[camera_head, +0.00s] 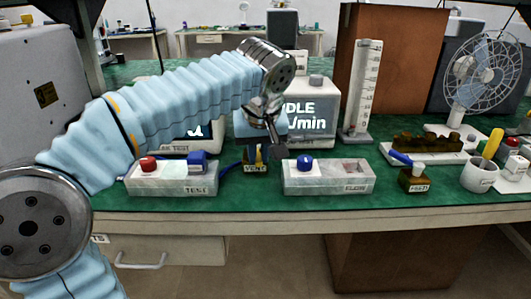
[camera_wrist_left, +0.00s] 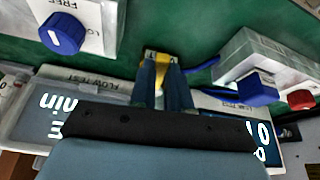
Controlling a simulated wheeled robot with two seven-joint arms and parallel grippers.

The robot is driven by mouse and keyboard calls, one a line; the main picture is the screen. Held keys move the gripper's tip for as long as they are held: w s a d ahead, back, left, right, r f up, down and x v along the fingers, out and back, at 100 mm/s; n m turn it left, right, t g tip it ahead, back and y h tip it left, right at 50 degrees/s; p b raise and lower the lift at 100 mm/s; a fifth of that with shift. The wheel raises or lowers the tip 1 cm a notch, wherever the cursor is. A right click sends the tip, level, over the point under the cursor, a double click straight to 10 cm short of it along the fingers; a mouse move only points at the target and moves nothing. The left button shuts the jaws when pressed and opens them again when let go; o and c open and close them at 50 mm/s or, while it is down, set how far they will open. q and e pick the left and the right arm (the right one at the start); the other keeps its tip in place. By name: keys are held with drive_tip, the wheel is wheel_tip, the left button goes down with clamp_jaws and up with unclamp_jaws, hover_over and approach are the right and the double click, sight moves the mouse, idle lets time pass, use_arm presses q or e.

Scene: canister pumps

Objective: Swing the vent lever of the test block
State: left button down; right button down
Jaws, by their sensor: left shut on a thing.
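The test block (camera_head: 172,187) is a pale, low box with a TEST label, left of centre on the bench. It carries a red knob (camera_head: 148,164) and a blue lever-like part (camera_head: 197,160). In the left wrist view it lies at the right, with the blue part (camera_wrist_left: 256,88) and red knob (camera_wrist_left: 300,99). My left gripper (camera_head: 275,148) points down, right of the test block and apart from it. In the left wrist view its fingers close around a narrow yellow piece (camera_wrist_left: 161,72); what this belongs to is unclear. My right gripper is out of view.
A similar pale block (camera_head: 328,184) with a blue knob stands right of my gripper. A small dark labelled block (camera_head: 255,168) and a blue hose lie between the two blocks. Display boxes (camera_head: 318,112) stand behind. Green bench space (camera_head: 250,198) is clear in front.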

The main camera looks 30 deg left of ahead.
use_arm(q)
drive_tip(key=a+m, duration=0.1)
drive_tip(key=s+a+m+h, duration=0.1)
drive_tip(key=m, duration=0.1)
drive_tip(key=shift+m+t, duration=0.3)
drive_tip(key=shift+s+a+m+h+p, duration=0.2)
drive_tip(key=shift+a+m+h, duration=0.3)
drive_tip(key=shift+m, duration=0.5)
drive_tip(key=shift+s+a+m+h+p, duration=0.1)
drive_tip(key=shift+a+m+h+p, duration=0.25)
drive_tip(key=shift+m, duration=0.65)
drive_tip(key=shift+a, duration=0.2)
drive_tip(key=c, duration=1.1)
unclamp_jaws()
drive_tip(key=p+v, duration=0.2)
drive_tip(key=v, duration=1.1)
drive_tip(key=shift+s+r, duration=0.25)
drive_tip(key=shift+r, duration=0.1)
